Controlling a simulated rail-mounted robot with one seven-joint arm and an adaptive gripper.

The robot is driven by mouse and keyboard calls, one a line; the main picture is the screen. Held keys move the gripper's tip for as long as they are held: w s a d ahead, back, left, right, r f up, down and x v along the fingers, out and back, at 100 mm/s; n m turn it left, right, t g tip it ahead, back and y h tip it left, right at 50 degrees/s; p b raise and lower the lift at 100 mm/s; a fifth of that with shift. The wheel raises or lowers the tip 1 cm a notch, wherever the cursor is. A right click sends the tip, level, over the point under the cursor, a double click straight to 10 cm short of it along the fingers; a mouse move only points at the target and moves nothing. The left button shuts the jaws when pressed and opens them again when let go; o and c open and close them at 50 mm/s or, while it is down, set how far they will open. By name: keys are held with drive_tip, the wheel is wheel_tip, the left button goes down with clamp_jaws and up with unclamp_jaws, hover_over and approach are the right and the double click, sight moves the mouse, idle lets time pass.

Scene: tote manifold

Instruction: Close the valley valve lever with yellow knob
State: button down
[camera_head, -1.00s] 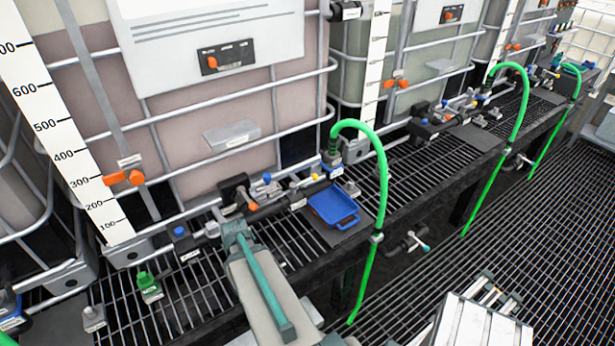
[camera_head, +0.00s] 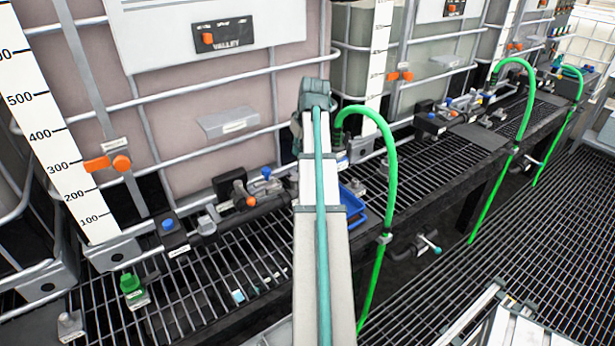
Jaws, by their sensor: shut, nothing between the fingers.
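The tank labelled VALLEY (camera_head: 225,44) stands at the top centre-left in the head view. Its pipe manifold (camera_head: 205,222) runs along the grating below it. A lever with an orange knob (camera_head: 251,201) and a small blue knob (camera_head: 266,173) show on this manifold, left of my arm. No yellow knob shows now; my arm covers the manifold just right of the blue knob, where a yellow knob showed earlier. My arm rises through the middle of the view. My gripper's fingers are not visible.
A blue tray (camera_head: 353,205) is partly hidden behind my arm. A green hose (camera_head: 391,165) arches close on its right. Tank cage bars (camera_head: 130,105) stand behind the manifold. A green fitting (camera_head: 132,287) sits on the left grating (camera_head: 195,300). Open floor grating (camera_head: 520,235) lies right.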

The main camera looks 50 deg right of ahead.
drive_tip(key=d+r, duration=0.2)
drive_tip(key=d, duration=0.2)
drive_tip(key=shift+m+h, duration=0.3)
drive_tip(key=shift+s+a+f+p, duration=0.15)
drive_tip(key=shift+f+p, duration=0.5)
drive_tip(key=shift+f, duration=1.05)
drive_tip(key=shift+s+a+f+p, duration=0.1)
drive_tip(key=shift+s+f+p, duration=0.35)
drive_tip(key=shift+f, duration=1.2)
drive_tip(key=shift+a+f+p, duration=0.1)
drive_tip(key=shift+f+p, duration=0.7)
drive_tip(key=shift+f, duration=0.9)
